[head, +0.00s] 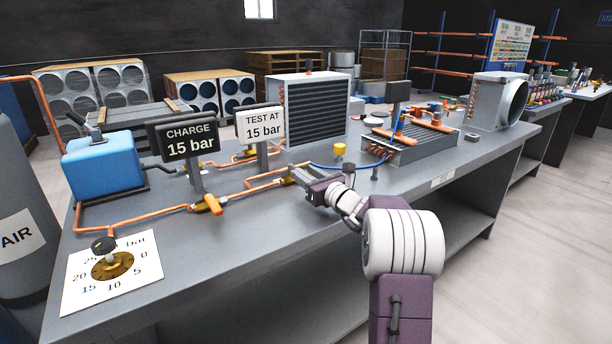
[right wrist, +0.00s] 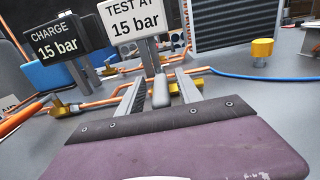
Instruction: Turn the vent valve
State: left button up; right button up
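My right gripper (head: 303,172) is over the bench at the copper pipe line, beside a brass fitting (head: 289,181). In the right wrist view its two fingers (right wrist: 160,88) stand apart. A light grey, rounded lever-like piece (right wrist: 161,93) shows between them, with a gap on each side. It may be the vent valve's handle, but I cannot tell for sure. A second valve with an orange handle (head: 211,204) sits further left on the pipe. My left gripper is not in view.
The "CHARGE 15 bar" sign (head: 190,140) and "TEST AT 15 bar" sign (head: 262,127) stand behind the pipes. A gauge (head: 113,264), blue tank (head: 102,166), yellow cap (head: 340,149), blue hose (head: 335,167) and finned unit (head: 318,110) are around. The bench's (head: 240,250) front is clear.

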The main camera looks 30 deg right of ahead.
grip_shut()
dwell(1.3)
